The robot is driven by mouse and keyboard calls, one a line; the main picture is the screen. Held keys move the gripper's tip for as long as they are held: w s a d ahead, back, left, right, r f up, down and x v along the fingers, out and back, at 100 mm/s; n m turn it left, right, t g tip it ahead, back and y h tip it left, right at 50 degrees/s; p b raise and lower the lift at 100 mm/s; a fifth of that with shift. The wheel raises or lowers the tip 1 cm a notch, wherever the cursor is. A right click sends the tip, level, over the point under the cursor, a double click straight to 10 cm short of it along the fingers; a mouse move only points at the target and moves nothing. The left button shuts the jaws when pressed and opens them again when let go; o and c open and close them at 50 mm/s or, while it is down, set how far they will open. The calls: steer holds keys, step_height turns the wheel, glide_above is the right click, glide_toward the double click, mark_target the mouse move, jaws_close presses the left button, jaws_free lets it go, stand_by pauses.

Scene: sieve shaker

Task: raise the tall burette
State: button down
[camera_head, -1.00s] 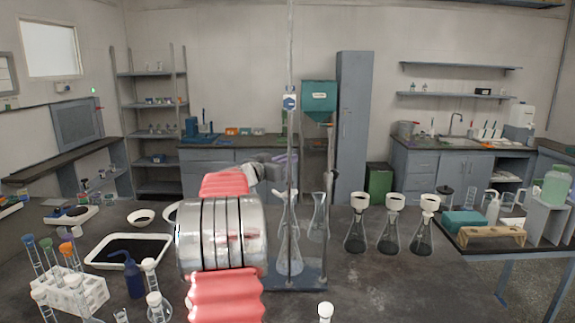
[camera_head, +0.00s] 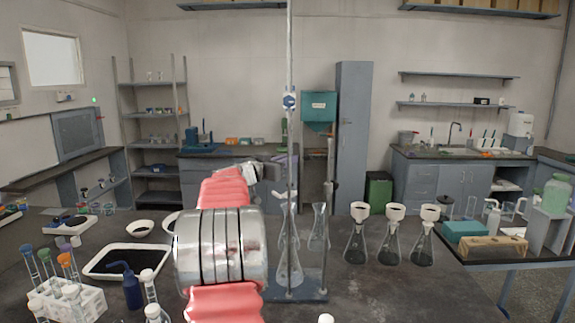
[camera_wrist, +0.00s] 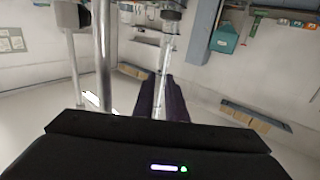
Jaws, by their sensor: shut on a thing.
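The tall burette (camera_head: 290,50) is a thin, pale upright tube that runs up out of the top of the head view. A small blue-and-white fitting (camera_head: 290,100) sits on this line. In the wrist view the burette (camera_wrist: 164,58) stands between the dark purple fingers of my gripper (camera_wrist: 160,98), which is shut on it. A thicker metal pole (camera_wrist: 103,60) stands beside it to the left. In the head view my gripper (camera_head: 279,163) is partly hidden by my arm and lies close to the upright. The burette's lower end is hard to make out.
Clear flasks (camera_head: 290,265) stand around the stand base (camera_head: 312,292). Several flasks with white funnels (camera_head: 395,213) stand to the right. A black-filled white tray (camera_head: 90,270) and a tube rack (camera_head: 75,298) are at left. Bench space at lower right is clear.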

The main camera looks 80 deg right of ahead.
steer(key=shift+r, duration=1.15)
steer(key=c, duration=1.7)
jaws_free()
steer(key=shift+f, duration=0.1)
steer(key=shift+v, duration=3.05)
steer(key=a+r, duration=0.1)
steer(key=r, duration=0.1)
steer(key=w+a+r, duration=0.1)
steer(key=a+r, duration=0.1)
steer(key=w+a+r, duration=0.1)
steer(key=r, duration=0.2)
steer(key=shift+a, duration=0.3)
